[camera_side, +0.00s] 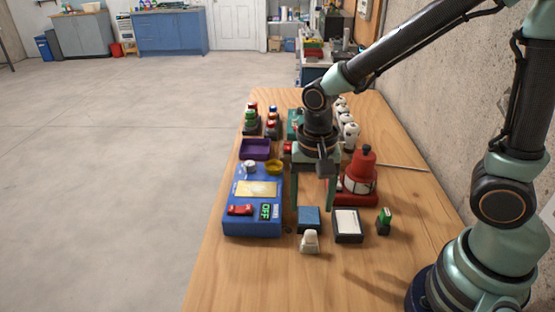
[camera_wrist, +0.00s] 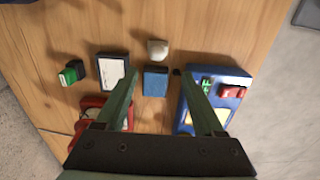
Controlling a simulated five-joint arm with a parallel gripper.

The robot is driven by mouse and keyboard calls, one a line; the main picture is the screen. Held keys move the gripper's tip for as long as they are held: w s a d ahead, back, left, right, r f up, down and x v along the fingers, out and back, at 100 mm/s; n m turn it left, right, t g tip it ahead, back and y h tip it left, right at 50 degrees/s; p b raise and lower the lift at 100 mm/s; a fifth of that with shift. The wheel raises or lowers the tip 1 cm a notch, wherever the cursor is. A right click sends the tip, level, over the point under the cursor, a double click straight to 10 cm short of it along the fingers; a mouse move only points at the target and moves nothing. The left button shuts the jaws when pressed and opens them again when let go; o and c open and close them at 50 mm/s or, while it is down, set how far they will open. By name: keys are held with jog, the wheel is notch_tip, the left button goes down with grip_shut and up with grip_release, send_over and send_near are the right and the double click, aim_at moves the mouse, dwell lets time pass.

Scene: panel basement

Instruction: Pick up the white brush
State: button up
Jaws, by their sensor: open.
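A small white piece (camera_side: 310,241) with a rounded, tapered shape stands near the front of the work area; it looks like the white brush, though its bristles cannot be made out. It also shows in the wrist view (camera_wrist: 157,50), at the top centre beyond the fingertips. My gripper (camera_side: 312,206) points down with its two fingers apart and nothing between them that it holds.
A blue panel box (camera_side: 232,212) stands left of the fingers. A white-topped dark box (camera_side: 347,225) and a small green item (camera_side: 384,221) sit to the right. A red device (camera_side: 359,185) stands behind them. The wooden table (camera_side: 250,285) is bare in front.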

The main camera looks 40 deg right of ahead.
aim_at(311, 231)
notch_tip(311, 231, down, 4)
jog(key=shift+r, duration=0.2)
jog(key=f, duration=0.4)
jog(key=shift+s+f, duration=0.1)
jog(key=shift+s, duration=0.3)
jog(key=shift+w+f, duration=0.1)
jog(key=shift+f, duration=0.55)
grip_shut()
